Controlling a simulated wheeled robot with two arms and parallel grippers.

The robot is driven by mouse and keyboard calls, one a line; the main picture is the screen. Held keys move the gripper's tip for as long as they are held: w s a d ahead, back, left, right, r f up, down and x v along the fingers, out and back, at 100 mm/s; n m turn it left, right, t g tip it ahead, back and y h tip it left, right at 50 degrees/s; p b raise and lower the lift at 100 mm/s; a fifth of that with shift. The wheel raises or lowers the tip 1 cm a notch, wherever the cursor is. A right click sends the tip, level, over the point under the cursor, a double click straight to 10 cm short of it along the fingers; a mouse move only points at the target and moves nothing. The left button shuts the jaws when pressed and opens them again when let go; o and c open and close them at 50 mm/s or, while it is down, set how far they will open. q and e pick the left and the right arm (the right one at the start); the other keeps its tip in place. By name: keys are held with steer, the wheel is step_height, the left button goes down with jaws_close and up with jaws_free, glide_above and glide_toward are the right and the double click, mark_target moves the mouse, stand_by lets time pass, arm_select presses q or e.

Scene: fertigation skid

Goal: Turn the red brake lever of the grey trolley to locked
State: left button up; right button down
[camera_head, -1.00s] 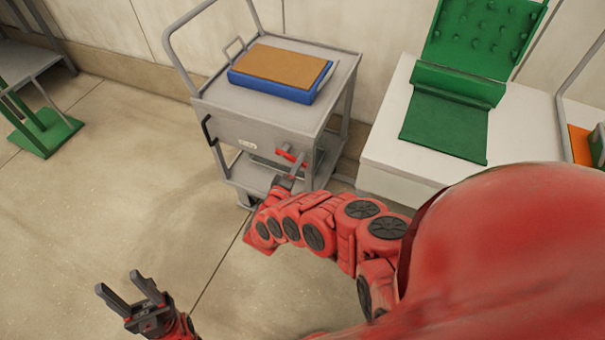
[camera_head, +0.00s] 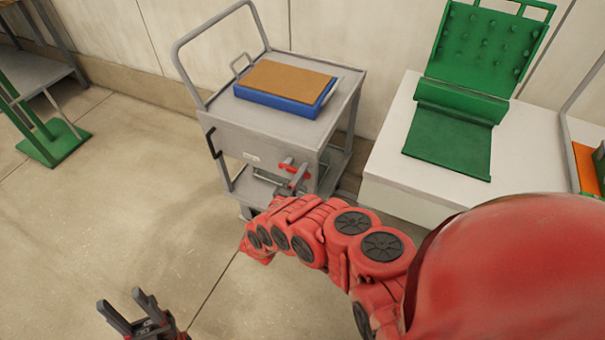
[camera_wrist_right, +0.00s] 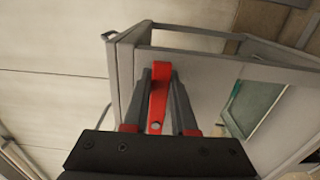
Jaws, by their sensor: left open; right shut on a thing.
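The grey trolley (camera_head: 278,133) stands against the wall in the head view. Its red brake lever (camera_head: 294,168) is on the front right of its body, below the top. In the right wrist view the red lever (camera_wrist_right: 159,92) lies between the two fingers of my right gripper (camera_wrist_right: 160,85), which is shut on it. In the head view the right gripper (camera_head: 290,184) is small and partly hidden by my red arm. My left gripper (camera_head: 128,308) is open and empty at the lower left, over the floor, well apart from the trolley.
A blue box with a brown top (camera_head: 285,88) lies on the trolley. A white bench (camera_head: 420,190) with a green stand (camera_head: 446,137) is to the right. A green-footed frame (camera_head: 54,143) stands at the far left. The floor (camera_head: 140,215) in front is clear.

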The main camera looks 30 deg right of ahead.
steer(key=c, duration=0.7)
jaws_free()
steer(key=shift+a, duration=0.1)
steer(key=p+v, duration=0.1)
steer(key=v, duration=1.6)
steer(key=shift+s+a, duration=0.1)
steer(key=shift+s, duration=0.05)
